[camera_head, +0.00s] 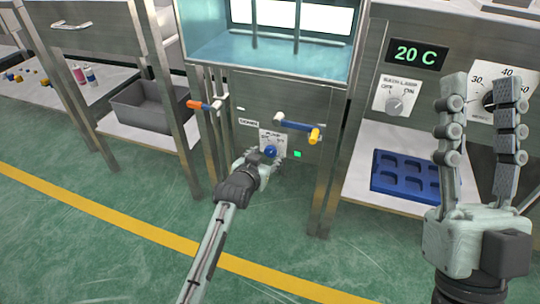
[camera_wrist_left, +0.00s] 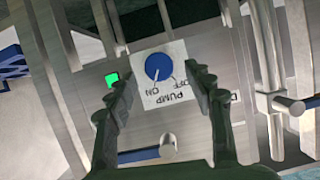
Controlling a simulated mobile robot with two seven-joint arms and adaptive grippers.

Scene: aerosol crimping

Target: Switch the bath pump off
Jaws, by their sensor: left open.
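The blue pump knob (camera_head: 270,151) sits on a white plate on the steel front panel below the bath. In the left wrist view the knob (camera_wrist_left: 158,67) shows upside down, its white mark towards ON. A green lamp (camera_head: 297,154) is lit beside the plate; it also shows in the left wrist view (camera_wrist_left: 112,80). My left gripper (camera_head: 262,160) is open at the knob, its fingers (camera_wrist_left: 160,80) on either side of the plate; whether they touch anything I cannot tell. My right gripper (camera_head: 480,85) is open and empty, raised at the right.
A bath lamp switch (camera_head: 395,104) and a 20 C display (camera_head: 417,54) are at the right. A blue tray (camera_head: 405,180) lies on the shelf below.

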